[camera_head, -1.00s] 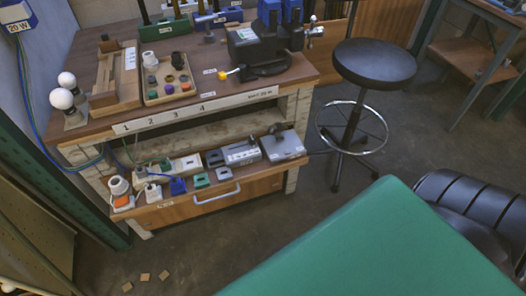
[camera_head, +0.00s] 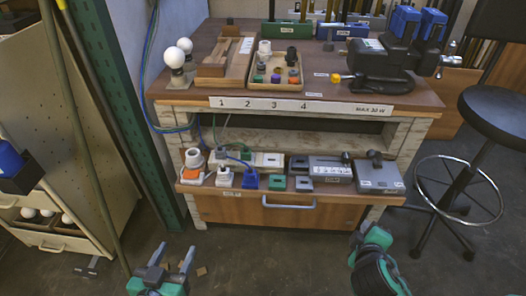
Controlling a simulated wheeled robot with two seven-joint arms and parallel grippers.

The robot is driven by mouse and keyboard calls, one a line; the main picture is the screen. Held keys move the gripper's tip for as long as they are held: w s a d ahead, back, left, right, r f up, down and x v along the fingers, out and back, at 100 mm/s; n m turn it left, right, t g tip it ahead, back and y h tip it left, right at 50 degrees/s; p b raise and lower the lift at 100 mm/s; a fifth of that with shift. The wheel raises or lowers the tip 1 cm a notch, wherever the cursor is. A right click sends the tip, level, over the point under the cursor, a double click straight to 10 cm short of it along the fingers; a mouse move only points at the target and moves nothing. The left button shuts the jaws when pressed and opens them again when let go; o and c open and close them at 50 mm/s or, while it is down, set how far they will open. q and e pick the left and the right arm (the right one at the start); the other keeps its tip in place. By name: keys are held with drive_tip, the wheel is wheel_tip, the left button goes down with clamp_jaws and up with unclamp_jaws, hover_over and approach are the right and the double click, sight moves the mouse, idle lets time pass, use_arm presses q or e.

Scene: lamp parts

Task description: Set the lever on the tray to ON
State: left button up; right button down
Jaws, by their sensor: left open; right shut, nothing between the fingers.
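A pull-out tray (camera_head: 330,187) under the bench top holds a row of electrical parts. At its right end is a grey box (camera_head: 380,178) with a dark lever (camera_head: 375,157) standing up from it. Another grey box (camera_head: 330,170) with a small dark knob is just left of it. The ON and OFF marks are too small to read. My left gripper (camera_head: 173,256) is open and empty, low in front of the tray's left end. My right gripper (camera_head: 363,229) is shut and empty, below and in front of the tray's right end. Both are apart from the tray.
Sockets and plugs with cables (camera_head: 222,172) crowd the tray's left half. A drawer handle (camera_head: 288,206) is on the wooden front. The bench top (camera_head: 190,93) overhangs the tray. A black stool (camera_head: 495,115) stands at right, a green post (camera_head: 125,110) at left.

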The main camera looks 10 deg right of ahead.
sight(374, 159)
use_arm(q)
wheel_tip(374, 159, up, 12)
drive_tip(key=s+d+t+h, duration=0.1)
drive_tip(key=d+t+h, duration=0.1)
drive_tip(key=t, duration=0.5)
drive_tip(key=shift+s+d+f+n+h, duration=0.2)
drive_tip(key=shift+s+f+n+h, duration=0.05)
drive_tip(key=shift+s+n+h, duration=0.05)
use_arm(e)
drive_tip(key=w+r+n+t, duration=0.5)
drive_tip(key=r+n+t, duration=0.1)
drive_tip(key=r+n, duration=0.2)
drive_tip(key=shift+w, duration=0.35)
drive_tip(key=b+x, duration=0.1)
drive_tip(key=x, duration=0.7)
drive_tip(key=shift+w+d, duration=0.15)
drive_tip(key=shift+w, duration=0.1)
drive_tip(key=shift+w+d+r, duration=0.1)
drive_tip(key=shift+w+d, duration=0.05)
drive_tip(key=shift+w, duration=0.4)
use_arm(q)
drive_tip(key=r+t, duration=0.1)
drive_tip(key=a+r+t, duration=0.1)
drive_tip(key=r, duration=0.2)
drive_tip(key=shift+s+a+t, duration=0.15)
drive_tip(key=shift+s+t, duration=0.15)
drive_tip(key=shift+t, duration=0.1)
use_arm(e)
drive_tip(key=shift+w+d, duration=0.1)
drive_tip(key=shift+w, duration=0.05)
